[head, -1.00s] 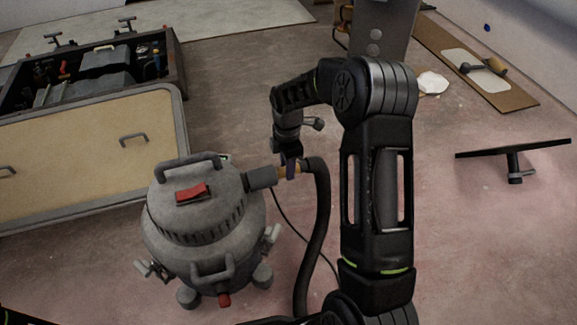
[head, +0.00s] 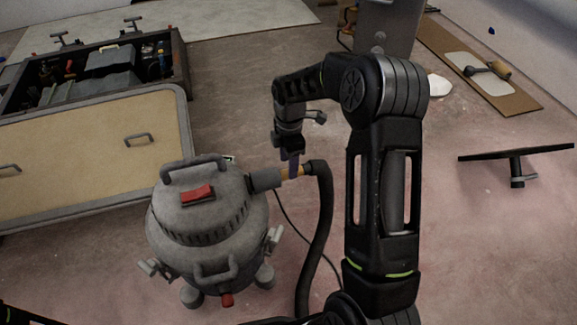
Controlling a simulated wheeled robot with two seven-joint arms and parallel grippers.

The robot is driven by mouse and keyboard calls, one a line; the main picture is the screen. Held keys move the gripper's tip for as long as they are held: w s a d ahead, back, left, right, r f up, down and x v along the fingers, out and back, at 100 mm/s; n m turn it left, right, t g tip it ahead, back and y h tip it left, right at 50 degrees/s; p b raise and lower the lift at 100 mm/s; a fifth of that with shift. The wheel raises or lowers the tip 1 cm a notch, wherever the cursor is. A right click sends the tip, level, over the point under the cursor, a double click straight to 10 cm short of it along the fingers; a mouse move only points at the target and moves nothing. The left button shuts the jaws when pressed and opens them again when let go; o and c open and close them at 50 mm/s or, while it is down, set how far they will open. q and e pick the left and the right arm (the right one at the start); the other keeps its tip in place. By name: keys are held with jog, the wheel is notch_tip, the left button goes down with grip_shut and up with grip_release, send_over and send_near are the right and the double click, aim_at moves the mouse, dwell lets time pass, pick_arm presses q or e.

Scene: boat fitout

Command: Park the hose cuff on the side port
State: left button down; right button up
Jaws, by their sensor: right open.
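The grey shop vacuum (head: 208,225) stands upright on the floor, with a red switch on top. Its side port (head: 263,180) is a grey stub pointing right. The black hose (head: 322,220) bends down from the cuff's right end. My right gripper (head: 293,169) points down at the cuff, its jaws open, with a finger in front of the cuff. Whether it touches the cuff is unclear. My left gripper is out of view.
A tan panel (head: 80,150) with handles and an open tool crate (head: 180,72) are at the left. A floor squeegee-like tool (head: 516,155) lies at the right, and a brown board (head: 520,98) lies behind it. A thin black cable runs behind the hose.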

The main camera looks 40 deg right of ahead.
notch_tip(320, 180, up, 4)
jog(key=shift+r+p, duration=0.2)
jog(key=shift+p, duration=0.3)
